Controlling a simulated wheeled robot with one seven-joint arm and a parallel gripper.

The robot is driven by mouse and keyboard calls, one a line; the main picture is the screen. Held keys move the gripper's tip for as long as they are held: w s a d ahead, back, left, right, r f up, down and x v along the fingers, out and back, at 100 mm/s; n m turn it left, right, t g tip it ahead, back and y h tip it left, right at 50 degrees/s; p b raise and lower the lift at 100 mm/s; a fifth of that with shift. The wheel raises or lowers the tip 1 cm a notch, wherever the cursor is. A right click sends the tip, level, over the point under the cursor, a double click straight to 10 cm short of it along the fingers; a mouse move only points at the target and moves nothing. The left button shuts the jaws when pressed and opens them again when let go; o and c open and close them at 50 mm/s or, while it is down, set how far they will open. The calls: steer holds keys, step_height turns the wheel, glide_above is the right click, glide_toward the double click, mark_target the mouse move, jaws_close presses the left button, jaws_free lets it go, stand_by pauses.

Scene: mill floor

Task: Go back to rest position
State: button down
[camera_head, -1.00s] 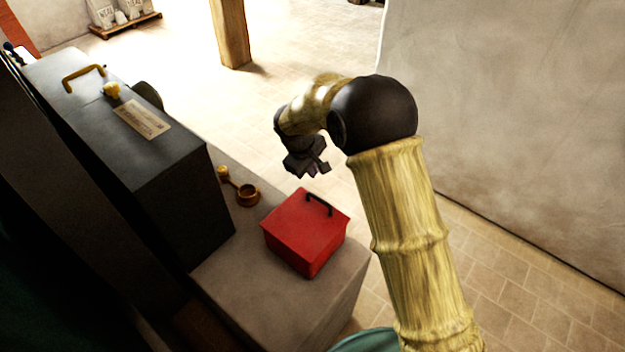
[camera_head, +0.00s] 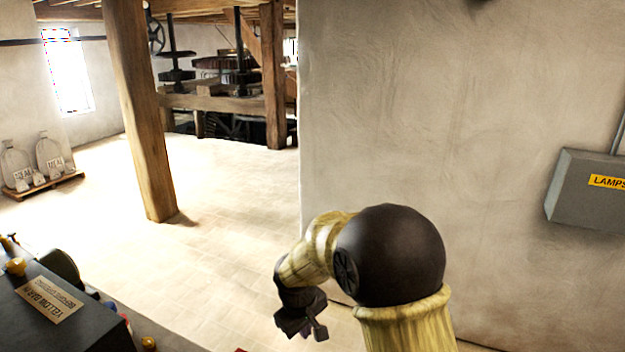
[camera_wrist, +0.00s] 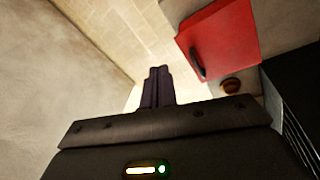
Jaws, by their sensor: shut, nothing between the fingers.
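My gripper (camera_head: 306,328) hangs at the end of my raised arm, low in the middle of the head view, in front of the plaster wall and floor. In the wrist view my gripper (camera_wrist: 158,72) shows its two fingers side by side, shut with nothing between them. The red box (camera_wrist: 225,42) with its dark handle lies beyond and to the right of the fingers in the wrist view, apart from them. In the head view only a sliver of red shows at the bottom edge.
A dark machine with a yellow label plate (camera_head: 50,300) stands at the lower left. A wooden post (camera_head: 138,110) rises from the open floor (camera_head: 220,240). Meal sacks sit on a pallet (camera_head: 45,187) at the left. A plaster wall (camera_head: 440,120) with a grey lamps box (camera_head: 585,205) stands at right.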

steer(key=s+d+r+m, duration=0.2)
steer(key=s+d+m, duration=0.6)
steer(key=s+d, duration=0.8)
steer(key=shift+s+d+r+m+y, duration=0.3)
steer(key=shift+d+r+y, duration=0.1)
steer(key=shift+d, duration=0.25)
